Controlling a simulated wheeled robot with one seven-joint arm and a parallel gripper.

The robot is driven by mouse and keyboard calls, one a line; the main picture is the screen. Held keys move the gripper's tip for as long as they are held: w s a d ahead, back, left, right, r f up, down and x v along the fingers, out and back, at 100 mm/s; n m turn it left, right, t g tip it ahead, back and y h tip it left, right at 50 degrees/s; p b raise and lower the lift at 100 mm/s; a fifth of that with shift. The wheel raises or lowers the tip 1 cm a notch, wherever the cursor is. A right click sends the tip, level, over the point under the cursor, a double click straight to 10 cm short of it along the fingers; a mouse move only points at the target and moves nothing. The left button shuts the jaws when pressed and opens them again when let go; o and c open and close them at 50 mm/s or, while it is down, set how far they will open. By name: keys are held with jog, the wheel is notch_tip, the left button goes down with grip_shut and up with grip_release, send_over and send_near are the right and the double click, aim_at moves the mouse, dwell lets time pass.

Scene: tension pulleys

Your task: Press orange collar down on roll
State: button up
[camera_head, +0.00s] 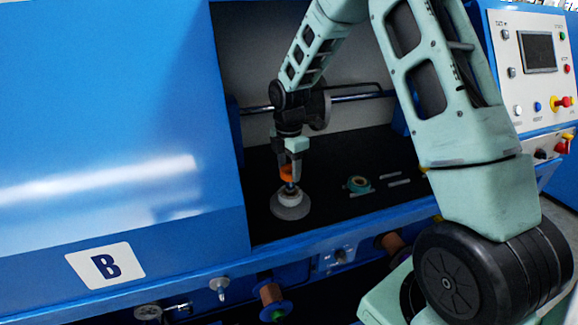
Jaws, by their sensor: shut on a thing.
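The orange collar (287,173) is in the fingers of my gripper (289,178), which points straight down inside the machine's open bay. The collar is partly hidden by the fingers. Right below it stands the roll (290,205), a pale grey-white spool on a wider round base, with a thin dark post rising from its top into the collar's position. The collar looks lined up with the post and above the roll's body. I cannot tell whether it touches the roll.
A teal ring with a tan centre (358,184) lies on the black bay floor (330,215) to the right, near pale slots. A horizontal bar (355,97) crosses behind my wrist. A control panel (538,65) is at right.

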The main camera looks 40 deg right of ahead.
aim_at(289, 183)
jog(key=shift+f, duration=0.2)
jog(key=shift+f+b, duration=0.65)
jog(key=shift+f, duration=0.65)
jog(key=shift+f, duration=0.2)
dwell(0.6)
jog(key=shift+f+b, duration=0.45)
jog(key=shift+f, duration=0.65)
jog(key=o, duration=1.1)
jog(key=shift+c, duration=0.2)
